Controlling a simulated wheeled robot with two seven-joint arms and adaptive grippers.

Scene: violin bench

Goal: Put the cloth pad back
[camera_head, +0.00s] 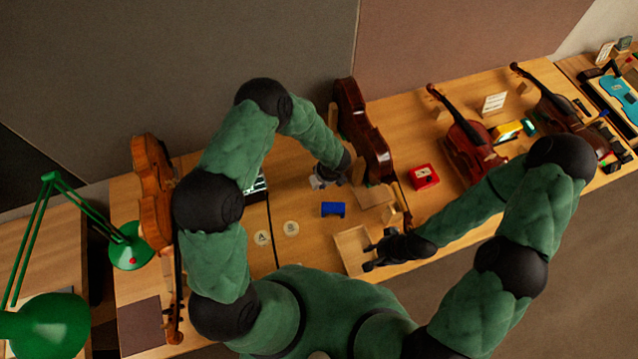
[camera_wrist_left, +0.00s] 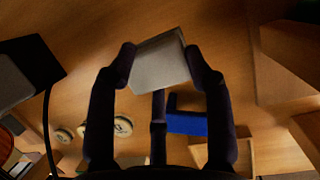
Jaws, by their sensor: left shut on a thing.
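The cloth pad (camera_wrist_left: 160,62) looks like a pale grey flat piece. In the left wrist view my left gripper (camera_wrist_left: 157,65) is shut on it, one finger at each side. In the head view my left gripper (camera_head: 327,178) is above the middle of the bench, with a small pale piece showing below it. My right gripper (camera_head: 369,257) is low over the right side of an open wooden tray (camera_head: 340,244); its fingertips look apart, with nothing visible between them.
A blue block (camera_head: 333,209) and two lettered discs (camera_head: 262,238) (camera_head: 291,228) lie on the bench near my left gripper. A violin (camera_head: 362,130) stands close behind it. A red box (camera_head: 423,177) lies to the right. A green lamp (camera_head: 130,247) stands at left.

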